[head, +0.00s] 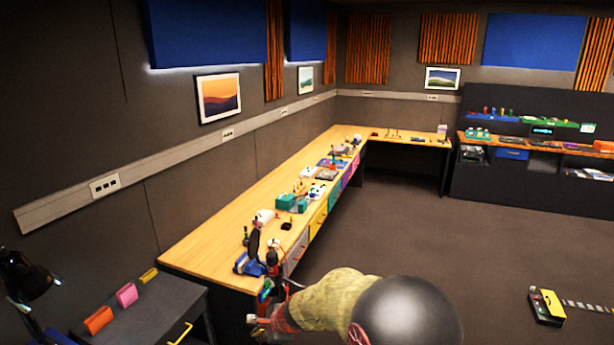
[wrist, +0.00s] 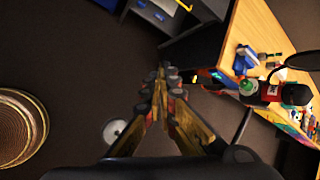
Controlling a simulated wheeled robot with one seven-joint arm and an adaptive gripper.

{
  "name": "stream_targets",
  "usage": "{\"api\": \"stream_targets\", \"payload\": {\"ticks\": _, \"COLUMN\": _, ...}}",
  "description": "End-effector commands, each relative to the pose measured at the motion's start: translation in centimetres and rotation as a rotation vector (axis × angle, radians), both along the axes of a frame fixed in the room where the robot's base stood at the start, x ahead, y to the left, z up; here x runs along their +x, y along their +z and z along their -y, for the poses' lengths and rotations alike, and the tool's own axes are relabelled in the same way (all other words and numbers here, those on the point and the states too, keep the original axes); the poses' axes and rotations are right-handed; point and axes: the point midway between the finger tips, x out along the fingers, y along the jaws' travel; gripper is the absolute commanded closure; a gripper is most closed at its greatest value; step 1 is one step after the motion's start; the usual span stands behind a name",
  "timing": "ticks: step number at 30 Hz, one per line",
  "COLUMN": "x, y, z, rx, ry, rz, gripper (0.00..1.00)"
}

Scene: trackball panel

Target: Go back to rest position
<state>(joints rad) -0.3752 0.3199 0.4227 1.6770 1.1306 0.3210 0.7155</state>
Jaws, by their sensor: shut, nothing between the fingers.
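My gripper (wrist: 160,88) points down toward the floor in the wrist view, its fingers meeting at the tips with nothing between them. In the head view my arm reaches from the bottom right toward the near end of the long wooden workbench (head: 213,244). The gripper end there is small and partly hidden by the arm, close to the bench's front corner. In the wrist view the bench (wrist: 262,30) lies to the right of the fingers, apart from them. No trackball can be made out in either view.
Several tools and boxes crowd the bench, including a teal box (head: 287,202). A dark cabinet (head: 150,308) with an orange box (head: 98,320) and a pink box (head: 126,295) stands at left. A yellow-topped case (head: 547,304) lies on the right floor. The middle floor is open.

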Motion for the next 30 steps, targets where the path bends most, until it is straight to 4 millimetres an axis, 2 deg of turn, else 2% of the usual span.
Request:
{"api": "stream_targets", "payload": {"ticks": 1, "x": -2.4, "y": 0.9, "z": 1.0, "rx": -0.051, "ry": 0.145, "rz": 0.035, "gripper": 1.00}}
{"api": "stream_targets", "payload": {"ticks": 6, "x": -10.7, "y": 3.6, "z": 5.8, "rx": -0.234, "ry": 0.611, "rz": 0.141, "gripper": 1.00}}
{"api": "stream_targets", "payload": {"ticks": 9, "x": -15.3, "y": 4.7, "z": 9.5, "rx": -0.334, "ry": 0.830, "rz": 0.187, "gripper": 1.00}}
{"api": "stream_targets", "payload": {"ticks": 15, "x": -23.4, "y": 5.9, "z": 17.4, "rx": -0.527, "ry": 1.147, "rz": 0.241, "gripper": 1.00}}
{"api": "stream_targets", "payload": {"ticks": 20, "x": -28.7, "y": 6.0, "z": 23.5, "rx": -0.680, "ry": 1.287, "rz": 0.254, "gripper": 1.00}}
{"api": "stream_targets", "payload": {"ticks": 24, "x": -32.4, "y": 5.8, "z": 27.9, "rx": -0.805, "ry": 1.307, "rz": 0.260, "gripper": 1.00}}
{"api": "stream_targets", "payload": {"ticks": 27, "x": -34.1, "y": 5.8, "z": 30.2, "rx": -0.887, "ry": 1.269, "rz": 0.288, "gripper": 1.00}}
{"api": "stream_targets", "payload": {"ticks": 30, "x": -35.1, "y": 6.2, "z": 31.3, "rx": -0.940, "ry": 1.211, "rz": 0.330, "gripper": 1.00}}
